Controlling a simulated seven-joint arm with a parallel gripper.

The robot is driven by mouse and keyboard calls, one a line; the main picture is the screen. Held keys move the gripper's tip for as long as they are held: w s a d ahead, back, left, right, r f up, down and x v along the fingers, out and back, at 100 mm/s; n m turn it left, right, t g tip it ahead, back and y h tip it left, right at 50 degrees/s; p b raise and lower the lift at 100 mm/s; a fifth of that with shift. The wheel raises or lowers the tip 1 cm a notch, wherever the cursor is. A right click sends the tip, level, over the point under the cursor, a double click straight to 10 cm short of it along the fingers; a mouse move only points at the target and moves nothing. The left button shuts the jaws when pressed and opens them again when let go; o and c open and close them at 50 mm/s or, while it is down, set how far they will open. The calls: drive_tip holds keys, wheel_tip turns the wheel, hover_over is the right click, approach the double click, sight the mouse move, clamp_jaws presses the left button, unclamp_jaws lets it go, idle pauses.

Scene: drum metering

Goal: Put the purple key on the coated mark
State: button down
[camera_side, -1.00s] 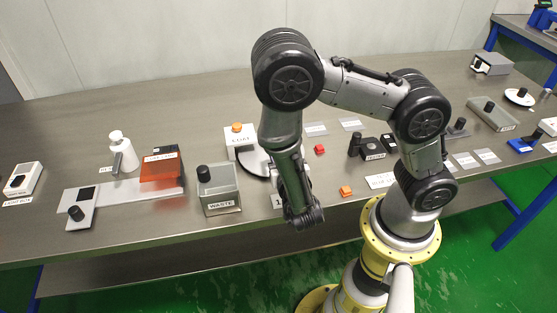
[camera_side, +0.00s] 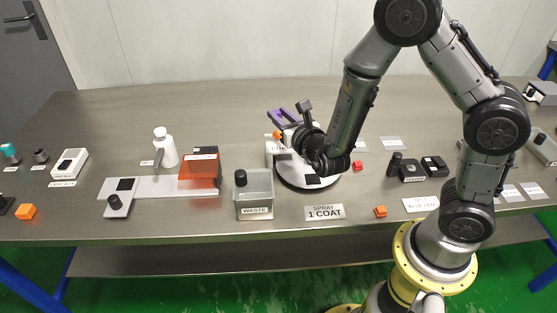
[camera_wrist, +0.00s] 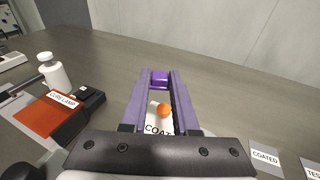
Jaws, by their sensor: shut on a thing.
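My gripper (camera_side: 283,118) has purple fingers and is raised over the orange-topped COAT unit at mid-table in the side view. In the wrist view its fingers (camera_wrist: 160,84) reach forward and are shut on the purple key (camera_wrist: 160,76), a small purple block at their far end. The key is hard to tell from the fingers in the side view. The coated mark (camera_wrist: 265,157) is a flat white card reading COATED, at the lower right of the wrist view, apart from the gripper and bare where visible. Flat cards lie right of my forearm in the side view, their text unreadable.
The orange COAT knob (camera_wrist: 163,111) shows below the fingers. A dark-and-white round stand (camera_side: 306,178) is under my wrist. The WASTE box (camera_side: 255,193), orange cure-lamp cover (camera_side: 200,172) and white bottle (camera_side: 166,148) stand left. A red cube (camera_side: 357,166) lies near the cards.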

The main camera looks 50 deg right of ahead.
drive_tip(key=shift+s+d+f+h, duration=0.15)
drive_tip(key=shift+s+d+h, duration=0.1)
drive_tip(key=shift+d+h, duration=0.05)
drive_tip(key=m+g+h, duration=0.3)
drive_tip(key=m+h, duration=0.1)
hover_over(314, 186)
wheel_tip(314, 186, down, 4)
drive_tip(key=shift+f, duration=0.1)
drive_tip(key=shift+f, duration=0.1)
drive_tip(key=shift+f, duration=4.75)
drive_tip(key=shift+f, duration=0.1)
